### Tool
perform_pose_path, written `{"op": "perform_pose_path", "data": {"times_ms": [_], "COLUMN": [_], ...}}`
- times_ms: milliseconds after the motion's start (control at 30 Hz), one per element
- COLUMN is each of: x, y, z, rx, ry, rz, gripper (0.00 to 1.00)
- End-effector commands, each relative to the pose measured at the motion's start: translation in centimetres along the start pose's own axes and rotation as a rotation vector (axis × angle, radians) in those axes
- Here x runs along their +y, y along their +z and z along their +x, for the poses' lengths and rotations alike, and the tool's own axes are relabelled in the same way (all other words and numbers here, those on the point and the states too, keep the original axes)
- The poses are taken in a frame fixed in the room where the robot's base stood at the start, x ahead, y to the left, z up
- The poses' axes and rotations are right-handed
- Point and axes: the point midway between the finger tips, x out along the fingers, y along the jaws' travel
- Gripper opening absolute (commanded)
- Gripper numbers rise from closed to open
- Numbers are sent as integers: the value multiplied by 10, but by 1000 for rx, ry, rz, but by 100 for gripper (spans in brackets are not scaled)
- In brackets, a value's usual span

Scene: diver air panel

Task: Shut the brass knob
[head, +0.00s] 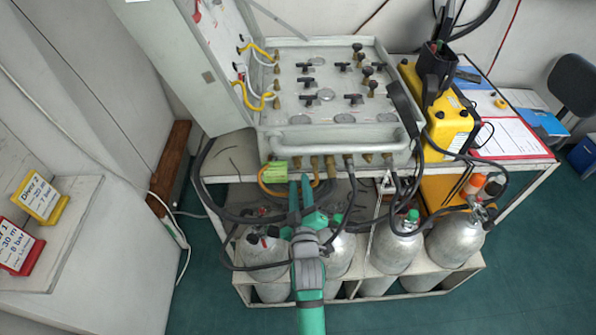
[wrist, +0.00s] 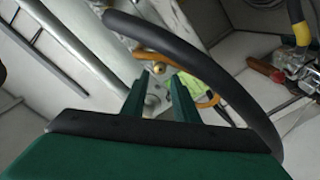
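My gripper (head: 300,180) is in front of the panel's lower front edge, its green fingers pointing up toward the row of brass fittings. In the wrist view my gripper (wrist: 159,75) is open, with a gap between the fingertips. A small round brass knob (wrist: 158,69) shows just beyond that gap; I cannot tell whether the fingers touch it. In the head view brass fittings (head: 314,163) line the panel's front edge, and the knob itself is hard to pick out there. Several brass-stemmed knobs (head: 367,72) also stand on the panel's top (head: 315,80).
A thick black hose (wrist: 215,70) arches close over my fingers. A yellow-green tag (head: 274,172) and an orange hose (head: 268,186) are beside the fittings. Silver cylinders (head: 397,246) stand below. A yellow case (head: 445,120) is to the right.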

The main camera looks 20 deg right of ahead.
Motion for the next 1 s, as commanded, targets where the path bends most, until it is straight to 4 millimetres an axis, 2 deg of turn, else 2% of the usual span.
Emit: {"op": "perform_pose_path", "data": {"times_ms": [200, 400, 833, 933, 1000], "x": [0, 0, 0, 0, 0], "y": [0, 0, 0, 0, 0], "z": [34, 53, 60, 60, 60], "rx": [0, 0, 0, 0, 0], "ry": [0, 0, 0, 0, 0], "rz": [2, 0, 0, 0, 0], "gripper": [27, 27, 27, 3, 0]}}
